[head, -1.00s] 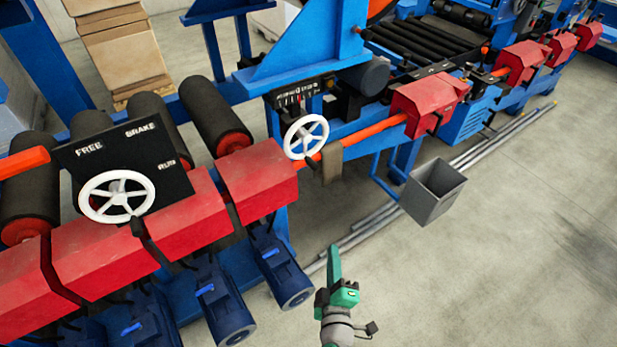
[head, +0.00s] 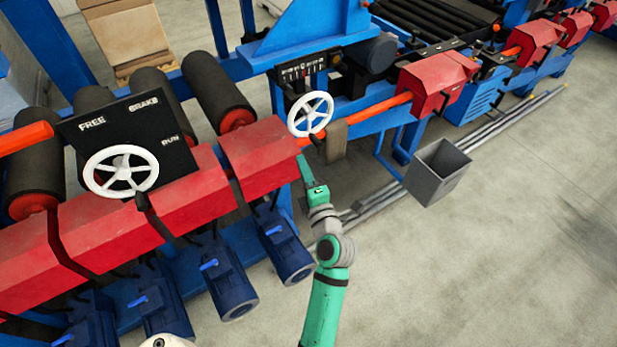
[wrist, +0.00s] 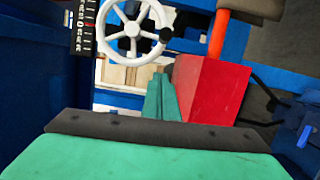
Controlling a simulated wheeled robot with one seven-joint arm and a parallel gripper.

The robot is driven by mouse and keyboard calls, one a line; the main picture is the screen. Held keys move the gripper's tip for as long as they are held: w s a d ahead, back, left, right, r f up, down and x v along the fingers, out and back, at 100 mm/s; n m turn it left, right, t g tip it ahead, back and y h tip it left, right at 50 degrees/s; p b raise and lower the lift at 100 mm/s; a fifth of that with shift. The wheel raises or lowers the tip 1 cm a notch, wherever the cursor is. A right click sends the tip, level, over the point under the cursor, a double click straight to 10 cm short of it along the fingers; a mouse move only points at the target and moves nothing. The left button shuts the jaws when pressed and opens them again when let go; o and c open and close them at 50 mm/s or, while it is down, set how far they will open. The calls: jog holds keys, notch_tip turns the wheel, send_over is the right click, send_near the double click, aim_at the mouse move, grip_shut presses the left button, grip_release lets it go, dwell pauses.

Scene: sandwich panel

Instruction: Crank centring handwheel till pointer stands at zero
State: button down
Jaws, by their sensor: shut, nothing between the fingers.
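The white spoked handwheel (head: 311,115) in the middle of the head view stands below a dark scale plate (head: 293,71) with white marks. The wheel (wrist: 134,30) and the scale (wrist: 83,28) also show in the wrist view, at the top. A small red mark shows on the scale; I cannot read its value. A dark knob (wrist: 165,35) sits at the wheel's right rim. My gripper (head: 302,162) is just below the wheel in the head view, shut and empty. In the wrist view its green fingers (wrist: 160,98) point toward the wheel, apparently short of it.
A second white handwheel (head: 121,172) stands before a black FREE/BRAKE/RUN panel (head: 130,130) at left. Red guards (head: 262,150) and blue motors (head: 282,245) lie close left of my arm.

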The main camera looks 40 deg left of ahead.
jog(key=shift+w+a+r, duration=0.1)
jog(key=shift+w, duration=1.2)
jog(key=shift+w+a, duration=0.1)
jog(key=shift+w, duration=1.2)
jog(key=shift+w, duration=0.1)
